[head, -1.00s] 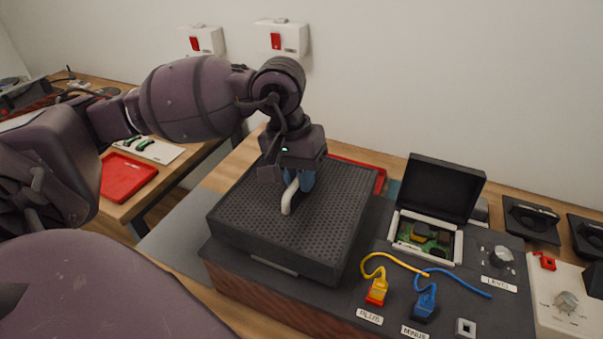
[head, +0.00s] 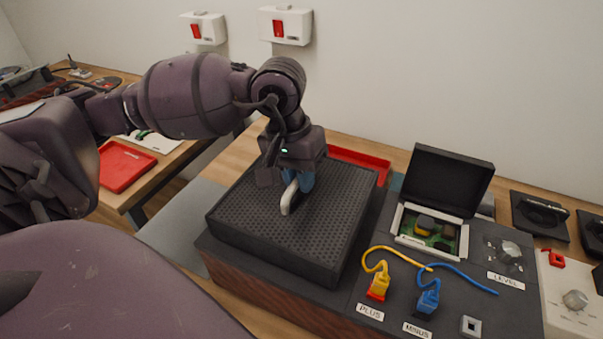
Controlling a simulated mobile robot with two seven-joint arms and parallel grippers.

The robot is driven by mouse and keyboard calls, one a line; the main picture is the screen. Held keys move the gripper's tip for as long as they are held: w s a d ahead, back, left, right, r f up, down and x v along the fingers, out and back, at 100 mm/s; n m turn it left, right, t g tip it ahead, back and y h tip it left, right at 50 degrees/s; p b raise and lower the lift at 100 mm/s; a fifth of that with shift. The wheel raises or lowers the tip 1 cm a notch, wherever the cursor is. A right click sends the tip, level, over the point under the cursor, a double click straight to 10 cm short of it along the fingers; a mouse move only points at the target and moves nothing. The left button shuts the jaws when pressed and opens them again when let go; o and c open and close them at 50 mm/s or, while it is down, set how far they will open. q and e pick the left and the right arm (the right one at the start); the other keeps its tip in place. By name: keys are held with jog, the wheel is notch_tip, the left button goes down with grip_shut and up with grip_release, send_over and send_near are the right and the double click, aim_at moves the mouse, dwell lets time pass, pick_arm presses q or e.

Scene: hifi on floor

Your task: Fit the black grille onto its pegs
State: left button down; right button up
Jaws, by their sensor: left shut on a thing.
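The black grille (head: 330,220) is a square perforated panel at the left end of the dark hi-fi unit (head: 345,310). A pale curved handle (head: 288,198) stands up from its top. My left gripper (head: 298,183) points down over the grille, with its blue fingers shut on the handle. The pegs are hidden beneath the grille. I cannot tell whether the grille is fully seated on them. My right gripper is not in view.
Right of the grille are a yellow plug (head: 379,283), a blue plug (head: 428,297), an open-lidded box with a circuit board (head: 430,231) and a level knob (head: 509,252). A red tray (head: 360,162) lies behind. Another red tray (head: 124,166) is on the left table.

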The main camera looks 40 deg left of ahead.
pick_arm(q)
jog(key=shift+f, duration=0.2)
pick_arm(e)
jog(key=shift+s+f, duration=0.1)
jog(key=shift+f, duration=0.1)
pick_arm(q)
jog(key=c, duration=1.1)
grip_release()
jog(key=shift+o, duration=0.2)
notch_tip(320, 180, up, 11)
jog(key=a+p, duration=0.1)
jog(key=a, duration=0.1)
jog(key=shift+s+f, duration=0.15)
jog(key=shift+s, duration=0.1)
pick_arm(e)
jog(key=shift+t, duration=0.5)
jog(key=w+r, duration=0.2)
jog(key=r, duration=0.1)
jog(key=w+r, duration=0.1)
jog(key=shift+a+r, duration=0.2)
